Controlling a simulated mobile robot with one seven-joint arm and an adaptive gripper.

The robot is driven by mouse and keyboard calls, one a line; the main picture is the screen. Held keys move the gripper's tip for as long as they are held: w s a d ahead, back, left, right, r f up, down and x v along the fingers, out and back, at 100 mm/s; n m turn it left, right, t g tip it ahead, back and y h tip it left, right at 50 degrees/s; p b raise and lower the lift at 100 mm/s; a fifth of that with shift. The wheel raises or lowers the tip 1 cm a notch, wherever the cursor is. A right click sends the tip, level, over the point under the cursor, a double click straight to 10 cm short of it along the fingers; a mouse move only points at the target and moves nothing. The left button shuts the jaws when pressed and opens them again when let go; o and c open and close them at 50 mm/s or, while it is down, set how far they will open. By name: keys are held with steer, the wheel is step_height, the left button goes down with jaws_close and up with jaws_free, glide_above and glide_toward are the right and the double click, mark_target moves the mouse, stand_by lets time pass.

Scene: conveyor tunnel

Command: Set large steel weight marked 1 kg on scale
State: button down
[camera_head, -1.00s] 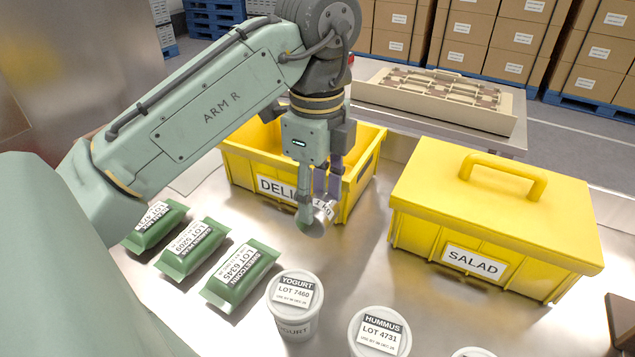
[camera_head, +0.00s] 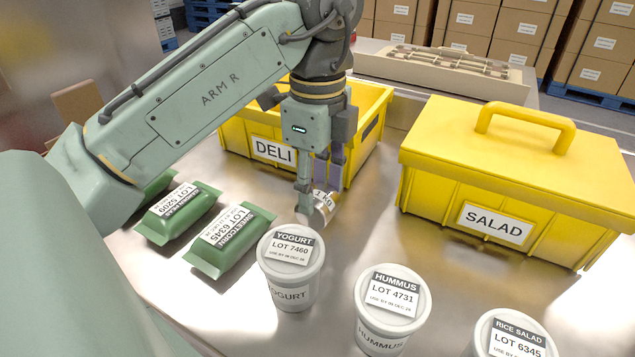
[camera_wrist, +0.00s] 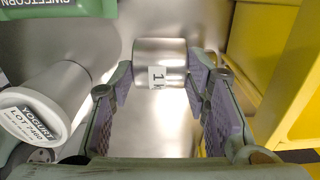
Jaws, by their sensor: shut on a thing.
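The steel weight (camera_head: 321,207) is a shiny cylinder with a white label reading 1 KG, partly hidden by a finger in the head view. In the wrist view the weight (camera_wrist: 160,62) lies between the two purple-padded fingers, its label partly cut off. My gripper (camera_head: 318,195) is shut on it, pointing down in front of the yellow DELI bin. Whether the weight touches the table is hard to tell. My gripper (camera_wrist: 162,85) also shows in the wrist view. No scale can be made out in either view.
The open DELI bin (camera_head: 236,138) stands behind my gripper. The lidded SALAD bin (camera_head: 430,200) is to the right. Yogurt (camera_head: 291,265), hummus (camera_head: 392,300) and rice salad (camera_head: 512,340) tubs stand in front. Green packs (camera_head: 230,238) lie left. Bare steel table lies between tubs and bins.

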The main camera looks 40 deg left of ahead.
steer(key=shift+r, duration=0.1)
steer(key=c, duration=1.3)
jaws_free()
steer(key=shift+c, duration=0.2)
steer(key=o, duration=0.5)
steer(key=shift+c, duration=0.2)
